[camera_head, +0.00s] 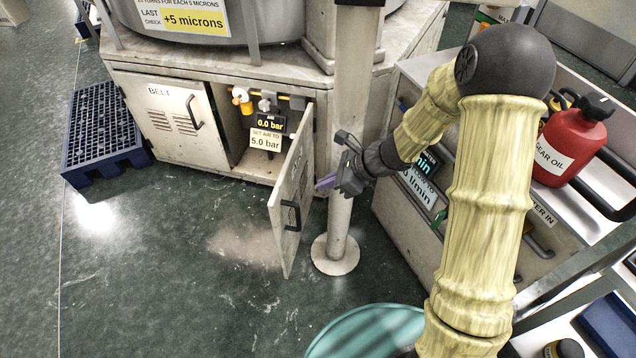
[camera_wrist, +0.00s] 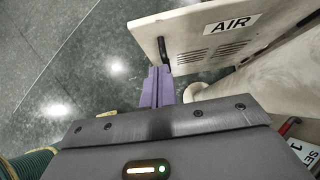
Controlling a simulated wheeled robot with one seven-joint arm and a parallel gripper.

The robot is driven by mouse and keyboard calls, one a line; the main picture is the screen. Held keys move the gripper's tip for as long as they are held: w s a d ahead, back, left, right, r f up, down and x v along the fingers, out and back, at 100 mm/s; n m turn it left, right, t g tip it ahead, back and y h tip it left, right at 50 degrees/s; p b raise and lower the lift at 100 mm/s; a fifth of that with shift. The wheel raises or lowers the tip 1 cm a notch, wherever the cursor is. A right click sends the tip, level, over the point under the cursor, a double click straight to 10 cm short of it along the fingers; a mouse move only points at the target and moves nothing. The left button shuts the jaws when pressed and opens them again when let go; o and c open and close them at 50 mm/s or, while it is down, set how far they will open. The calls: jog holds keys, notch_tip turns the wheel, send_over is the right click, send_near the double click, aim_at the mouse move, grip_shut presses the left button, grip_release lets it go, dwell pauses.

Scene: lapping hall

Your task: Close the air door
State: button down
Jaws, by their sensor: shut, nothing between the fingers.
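The air door (camera_head: 284,205) stands open, swung out from the cabinet beneath the round machine. Its outer face carries a dark handle (camera_head: 291,215) and vent slots. In the wrist view the door (camera_wrist: 190,42) shows its AIR label (camera_wrist: 230,23) and the handle (camera_wrist: 163,52). My gripper (camera_head: 324,184) is shut and empty, on the outer-face side of the door. In the wrist view its purple fingers (camera_wrist: 158,88) lie close to the door's edge near the handle. I cannot tell whether they touch it.
A pale post (camera_head: 342,150) with a round foot stands right beside my gripper. Inside the cabinet are gauges reading 0.0 bar (camera_head: 270,124).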

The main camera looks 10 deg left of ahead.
aim_at(280, 193)
jog(key=b+x, duration=0.1)
jog(key=x, duration=0.2)
jog(key=a+r+x, duration=0.1)
jog(key=x, duration=0.3)
jog(key=b+x, duration=0.1)
jog(key=x, duration=0.2)
jog(key=shift+w+a+b, duration=0.1)
jog(key=shift+a+b, duration=0.2)
jog(key=shift+a, duration=0.1)
jog(key=shift+w+a+r, duration=0.1)
jog(key=shift+a, duration=0.35)
jog(key=shift+a, duration=0.15)
